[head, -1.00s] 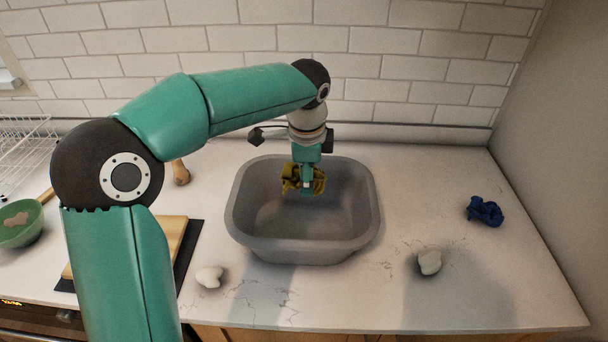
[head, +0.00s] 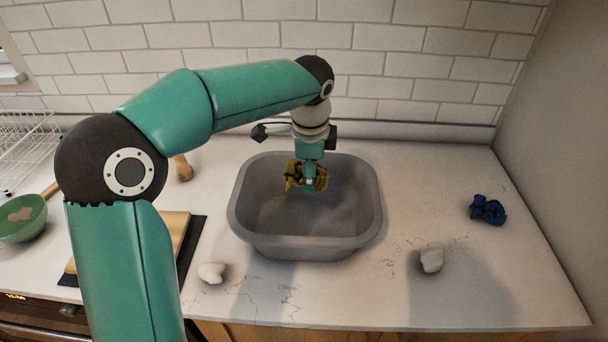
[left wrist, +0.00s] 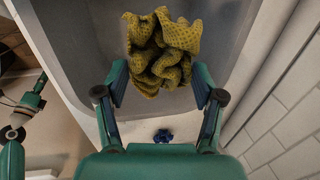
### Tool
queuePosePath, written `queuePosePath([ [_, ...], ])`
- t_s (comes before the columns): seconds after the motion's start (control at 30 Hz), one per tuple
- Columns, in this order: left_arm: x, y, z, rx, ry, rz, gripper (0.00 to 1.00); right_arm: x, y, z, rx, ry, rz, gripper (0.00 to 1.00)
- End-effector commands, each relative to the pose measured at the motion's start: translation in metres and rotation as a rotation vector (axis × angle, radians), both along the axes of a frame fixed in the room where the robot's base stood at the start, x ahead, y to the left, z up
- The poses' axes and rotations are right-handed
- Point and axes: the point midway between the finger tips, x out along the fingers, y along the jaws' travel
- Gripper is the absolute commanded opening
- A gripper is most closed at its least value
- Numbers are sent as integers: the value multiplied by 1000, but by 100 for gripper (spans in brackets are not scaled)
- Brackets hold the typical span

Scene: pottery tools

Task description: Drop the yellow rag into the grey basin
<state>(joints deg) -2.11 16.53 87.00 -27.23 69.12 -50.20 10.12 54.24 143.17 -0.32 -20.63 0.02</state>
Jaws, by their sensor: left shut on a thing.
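The yellow rag (head: 295,174) is crumpled and hangs over the grey basin (head: 251,244), toward its back half. My left gripper (head: 309,181) points down and is shut on the rag. In the left wrist view the rag (left wrist: 160,55) bunches between and beyond the fingertips of my left gripper (left wrist: 161,80), with the basin wall (left wrist: 75,45) around it. The gap between rag and basin floor is hard to judge. My right gripper is in neither view.
A crumpled blue cloth (head: 487,209) lies at the right. Whitish lumps lie at the front right (head: 431,260) and front left (head: 211,272) of the basin. A board (head: 176,240), green bowl (head: 22,221) and wire rack (head: 27,140) are at the left. The tiled wall (head: 380,60) stands behind.

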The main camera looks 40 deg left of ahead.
Motion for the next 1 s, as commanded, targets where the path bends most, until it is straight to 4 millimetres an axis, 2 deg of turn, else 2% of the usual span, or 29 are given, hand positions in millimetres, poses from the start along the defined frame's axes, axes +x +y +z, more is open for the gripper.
queuePosePath([
  [0.13,0,2,7,0,0,1,57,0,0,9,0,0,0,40],
  [0.33,-1,12,23,0,1,1,57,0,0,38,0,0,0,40],
  [0.43,-2,15,25,0,3,1,57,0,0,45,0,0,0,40],
  [0.57,-1,17,15,0,2,0,57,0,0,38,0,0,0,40],
  [1.0,-1,17,-31,-1,1,0,57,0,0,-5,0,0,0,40],
])
